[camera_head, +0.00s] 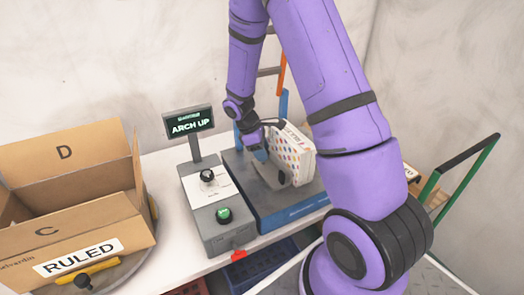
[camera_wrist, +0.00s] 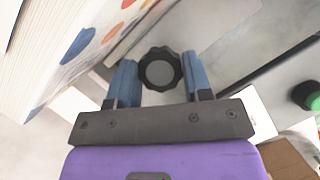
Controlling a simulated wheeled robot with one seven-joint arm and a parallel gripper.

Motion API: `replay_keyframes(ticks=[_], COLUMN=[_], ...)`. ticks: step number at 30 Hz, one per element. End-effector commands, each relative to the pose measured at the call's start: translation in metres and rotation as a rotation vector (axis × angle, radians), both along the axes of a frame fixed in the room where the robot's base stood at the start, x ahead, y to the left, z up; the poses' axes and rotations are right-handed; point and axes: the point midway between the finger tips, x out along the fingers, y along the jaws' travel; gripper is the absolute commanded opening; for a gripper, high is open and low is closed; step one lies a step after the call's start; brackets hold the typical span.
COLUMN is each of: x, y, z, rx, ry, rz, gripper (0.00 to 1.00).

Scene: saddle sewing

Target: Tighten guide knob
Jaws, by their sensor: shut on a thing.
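The guide knob (camera_wrist: 160,68) is a black, lobed knob with a grey cap, seen in the wrist view. My gripper (camera_wrist: 162,76) has its two blue fingers on either side of it, shut on the knob. The knob is hidden there behind the gripper. The book block also shows in the wrist view (camera_wrist: 75,50), close to the left finger.
A control box (camera_head: 213,232) with a black dial (camera_head: 207,175) and a green button (camera_head: 224,215) stands left of the machine. Its display (camera_head: 189,124) reads "ARCH UP". An open cardboard box (camera_head: 75,235) labelled "RULED" sits at the left. A green-framed cart (camera_head: 465,175) stands right.

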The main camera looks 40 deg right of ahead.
Motion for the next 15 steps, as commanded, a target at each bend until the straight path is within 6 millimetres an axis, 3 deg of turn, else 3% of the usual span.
replay_keyframes(ticks=[15], x=[0.0002], y=[-0.0011], z=[-0.0001], rx=[-0.001], ry=[0.001], rz=[-0.191], gripper=[0.22])
